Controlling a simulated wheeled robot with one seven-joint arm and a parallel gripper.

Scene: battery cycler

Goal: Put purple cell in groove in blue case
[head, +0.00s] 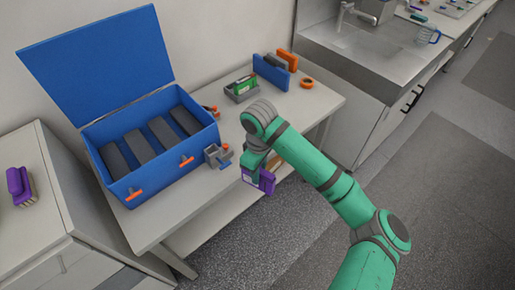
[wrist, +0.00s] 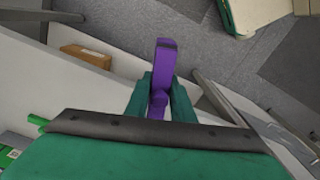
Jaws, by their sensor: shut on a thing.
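The purple cell (head: 266,180) is a flat block with a pale label, held by my gripper (head: 259,165) off the front edge of the bench in the head view. In the wrist view the purple cell (wrist: 165,70) stands between the two green fingers of my gripper (wrist: 160,95), which are shut on it. The blue case (head: 150,165) stands on the bench to the left, its lid open and tilted back. Dark grey bars with gaps between them show inside the case. My gripper is to the right of the case, apart from it.
A grey clamp-like item (head: 217,155) stands right beside the case. A grey bin (head: 241,89) with a green item, an upright blue holder (head: 272,75) and an orange ring (head: 307,83) are farther back. A purple brush (head: 20,186) lies on the left cabinet.

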